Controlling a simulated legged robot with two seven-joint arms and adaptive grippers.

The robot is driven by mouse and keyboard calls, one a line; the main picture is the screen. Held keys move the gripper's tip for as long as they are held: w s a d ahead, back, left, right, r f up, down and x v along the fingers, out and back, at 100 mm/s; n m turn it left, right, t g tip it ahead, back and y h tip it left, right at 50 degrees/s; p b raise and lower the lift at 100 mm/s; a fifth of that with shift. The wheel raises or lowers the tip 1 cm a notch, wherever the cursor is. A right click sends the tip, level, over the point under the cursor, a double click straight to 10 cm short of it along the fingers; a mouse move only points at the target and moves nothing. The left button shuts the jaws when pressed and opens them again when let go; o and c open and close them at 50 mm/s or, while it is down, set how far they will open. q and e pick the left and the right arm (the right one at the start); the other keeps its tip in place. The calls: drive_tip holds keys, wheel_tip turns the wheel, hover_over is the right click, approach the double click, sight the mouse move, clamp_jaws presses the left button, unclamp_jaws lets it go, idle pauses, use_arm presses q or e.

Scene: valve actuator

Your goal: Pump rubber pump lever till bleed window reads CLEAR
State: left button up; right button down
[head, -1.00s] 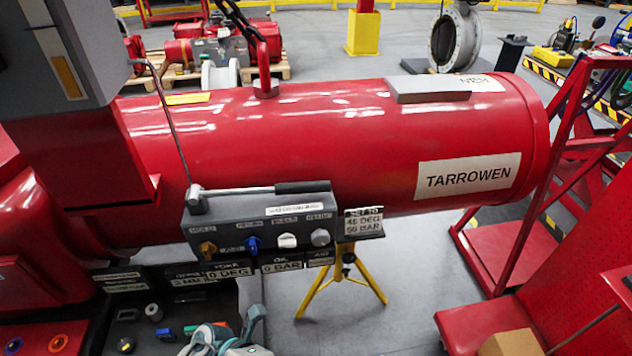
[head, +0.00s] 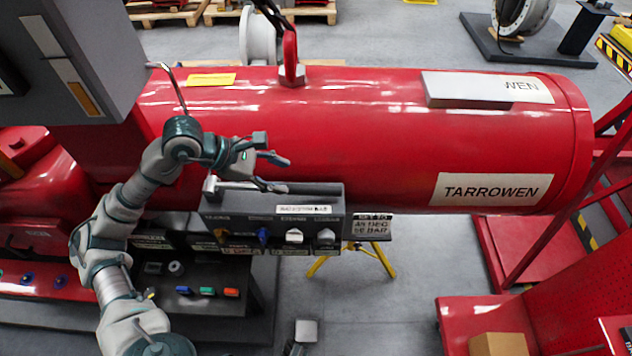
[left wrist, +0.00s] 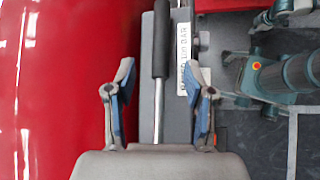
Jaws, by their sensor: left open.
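The pump lever lies along the top of a grey pump box (head: 330,225) under the red cylinder. In the left wrist view the lever's dark rubber grip (left wrist: 161,45) and thinner rod (left wrist: 158,112) run between my fingers. My left gripper (head: 280,172) is open above the lever, one finger to each side in the wrist view (left wrist: 162,78); it is not closed on it. I cannot make out a bleed window reading. Grey and teal parts at the wrist view's right are mine; whether they include the right gripper is unclear.
The red cylinder (head: 360,140) lies close behind the lever. Several coloured knobs, including a blue one (head: 263,236), line the box front, with a sign (head: 371,226) at its right. A dark bench with small coloured parts (head: 206,291) is below left.

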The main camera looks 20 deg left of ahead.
sight(312, 187)
use_arm(q)
drive_tip(key=x, duration=1.1)
drive_tip(key=shift+s, duration=0.15)
clamp_jaws()
